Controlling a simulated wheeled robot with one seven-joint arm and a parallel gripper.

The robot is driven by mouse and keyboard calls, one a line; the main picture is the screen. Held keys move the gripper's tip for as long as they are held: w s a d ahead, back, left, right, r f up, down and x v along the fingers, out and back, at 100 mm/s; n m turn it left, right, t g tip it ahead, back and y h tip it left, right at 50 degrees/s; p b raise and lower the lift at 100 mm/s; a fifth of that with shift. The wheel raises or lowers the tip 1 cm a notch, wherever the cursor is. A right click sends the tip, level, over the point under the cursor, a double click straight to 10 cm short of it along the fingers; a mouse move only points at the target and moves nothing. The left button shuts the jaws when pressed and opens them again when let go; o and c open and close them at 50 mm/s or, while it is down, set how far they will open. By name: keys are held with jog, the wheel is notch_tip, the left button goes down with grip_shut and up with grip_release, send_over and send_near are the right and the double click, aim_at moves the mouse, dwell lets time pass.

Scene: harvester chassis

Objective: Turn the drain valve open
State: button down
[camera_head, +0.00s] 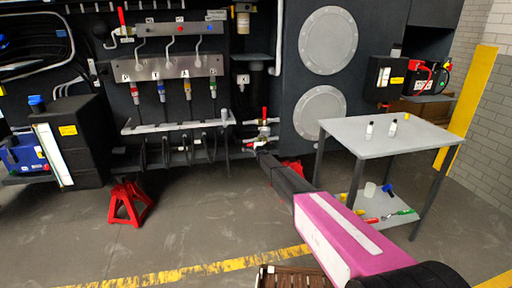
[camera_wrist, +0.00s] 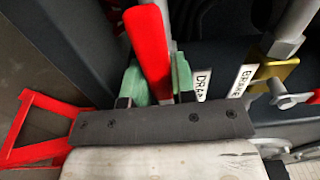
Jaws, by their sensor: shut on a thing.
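The drain valve has a red lever handle (camera_wrist: 150,48), seen large in the wrist view. My gripper (camera_wrist: 157,82) is shut on this handle, with one green fingertip on each side of it. A white tag (camera_wrist: 201,85) beside it begins with "DRA"; the rest is hidden. The valve body is hidden behind my gripper. In the head view my gripper (camera_head: 262,148) reaches the low pipework at the chassis, where a small red handle (camera_head: 264,113) stands upright just above it.
Red jack stands (camera_head: 130,203) are on the floor. A grey table (camera_head: 375,135) with small bottles stands to the right. Hoses hang from a valve panel (camera_head: 165,68) at left.

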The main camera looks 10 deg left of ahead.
jog(key=shift+m, duration=0.3)
jog(key=c, duration=0.9)
grip_release()
jog(key=shift+r, duration=0.1)
jog(key=shift+c, duration=0.2)
jog(key=v, duration=1.1)
